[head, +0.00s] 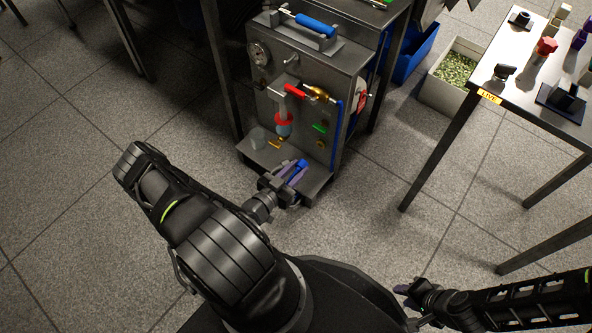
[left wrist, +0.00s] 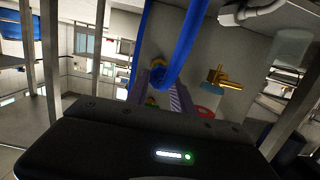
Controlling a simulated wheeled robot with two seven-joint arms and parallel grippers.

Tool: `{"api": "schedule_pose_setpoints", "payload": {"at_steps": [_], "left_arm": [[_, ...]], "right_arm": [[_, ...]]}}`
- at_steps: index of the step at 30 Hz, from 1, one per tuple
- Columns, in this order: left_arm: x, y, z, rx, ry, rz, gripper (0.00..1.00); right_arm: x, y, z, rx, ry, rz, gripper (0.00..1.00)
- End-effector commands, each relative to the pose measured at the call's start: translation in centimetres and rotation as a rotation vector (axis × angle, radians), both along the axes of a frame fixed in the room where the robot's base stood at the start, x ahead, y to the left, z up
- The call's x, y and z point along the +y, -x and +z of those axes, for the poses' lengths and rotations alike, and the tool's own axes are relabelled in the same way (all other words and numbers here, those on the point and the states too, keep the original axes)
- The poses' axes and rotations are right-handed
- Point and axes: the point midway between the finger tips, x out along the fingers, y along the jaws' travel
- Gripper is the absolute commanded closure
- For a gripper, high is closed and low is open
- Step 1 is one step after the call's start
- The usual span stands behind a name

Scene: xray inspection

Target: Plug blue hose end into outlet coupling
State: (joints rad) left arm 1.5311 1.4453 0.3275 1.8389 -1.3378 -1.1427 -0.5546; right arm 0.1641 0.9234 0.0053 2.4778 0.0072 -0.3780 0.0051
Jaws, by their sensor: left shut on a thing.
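My left gripper (head: 293,172) is low in front of the grey panel unit. It is shut on the blue hose (head: 336,132), whose held part also shows in the left wrist view (left wrist: 172,58). In that view the fingers (left wrist: 160,90) close around the hose near its end; the end itself is partly hidden. A brass fitting (left wrist: 222,79) stands apart to the right of the fingers. Another brass fitting (head: 320,143) sits low on the panel; I cannot tell which one is the outlet coupling. My right gripper (head: 404,290) is at lower right, empty; its jaw opening is unclear.
A table (head: 490,100) with small parts and a planter (head: 450,75) stand at right. Floor between them is clear.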

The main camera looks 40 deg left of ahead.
Motion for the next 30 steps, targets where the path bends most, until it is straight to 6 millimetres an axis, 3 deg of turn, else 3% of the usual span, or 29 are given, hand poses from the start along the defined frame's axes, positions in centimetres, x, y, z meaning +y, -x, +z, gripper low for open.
{"api": "schedule_pose_setpoints", "payload": {"at_steps": [15, 30], "left_arm": [[0.1, -4.8, 0.0, -0.002, -0.002, 0.000, 1.00], [0.2, -5.7, 0.0, -0.001, 0.000, 0.001, 1.00]], "right_arm": [[0.0, -0.2, -1.2, -0.005, 0.001, -0.003, 0.69], [0.0, -0.2, -1.3, -0.006, 0.001, -0.003, 0.69]]}}
